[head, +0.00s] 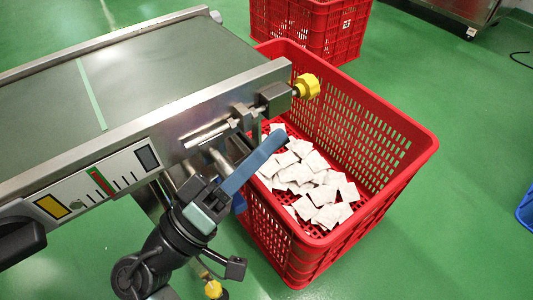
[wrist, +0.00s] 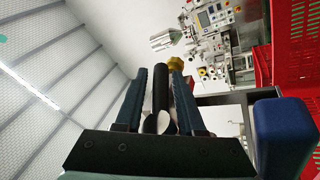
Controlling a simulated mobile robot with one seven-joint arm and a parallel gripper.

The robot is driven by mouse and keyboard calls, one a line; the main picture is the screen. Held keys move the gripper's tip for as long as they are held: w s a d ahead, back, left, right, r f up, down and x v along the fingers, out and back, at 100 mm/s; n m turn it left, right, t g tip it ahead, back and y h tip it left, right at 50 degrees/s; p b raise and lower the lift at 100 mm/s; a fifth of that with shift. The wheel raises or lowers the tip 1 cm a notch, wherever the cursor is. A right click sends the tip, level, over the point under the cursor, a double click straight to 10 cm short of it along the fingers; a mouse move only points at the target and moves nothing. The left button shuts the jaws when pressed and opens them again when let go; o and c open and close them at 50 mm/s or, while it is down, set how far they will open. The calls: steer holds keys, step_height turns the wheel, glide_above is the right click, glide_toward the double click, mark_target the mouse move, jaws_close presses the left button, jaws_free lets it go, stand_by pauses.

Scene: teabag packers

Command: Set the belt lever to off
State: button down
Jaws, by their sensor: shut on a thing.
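My gripper (head: 275,146) is beside the near side of the conveyor's end, its blue-grey fingers pointing up and right. In the wrist view, my gripper (wrist: 158,78) has its two fingers on either side of a black round bar, the belt lever (wrist: 160,92), and is shut on it. In the head view the lever is hidden behind my fingers. A white label (head: 97,186) on the conveyor's side has a yellow square, a red mark, black ticks and a dark square. I cannot tell from it which setting the lever is at.
A red crate (head: 375,205) with white teabags stands close beside my gripper. Another red crate (head: 335,40) is behind.

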steer(key=c, duration=0.7)
jaws_free()
steer(key=shift+p+v, duration=2.15)
steer(key=shift+v, duration=4.35)
steer(key=shift+c, duration=0.3)
